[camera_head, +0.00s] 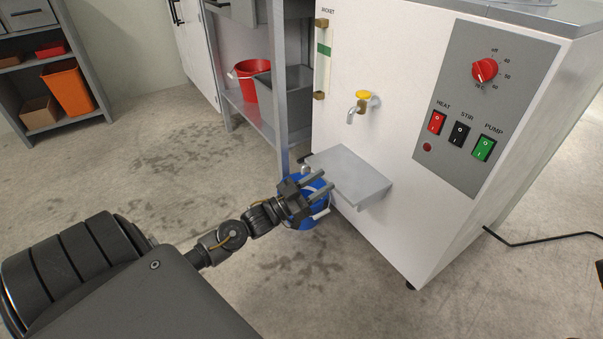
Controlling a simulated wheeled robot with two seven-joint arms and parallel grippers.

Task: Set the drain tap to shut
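A tap (358,109) with a yellow handle (365,96) sticks out of the white machine's front, above a small grey ledge. Its metal spout points down and to the left. I see no stream under it, and I cannot tell from the handle whether it is shut. My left gripper (325,184) is below and left of the tap, clear of it, in front of the ledge's left end. Its two fingers are apart with nothing between them. My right gripper is not in view.
The grey ledge (352,176) juts from the white machine (400,215). A blue bucket (311,215) stands behind my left gripper, partly hidden. Switches and a red dial (485,70) are on the panel at right. A shelf with a red bucket (247,82) is behind. Wet patches mark the floor.

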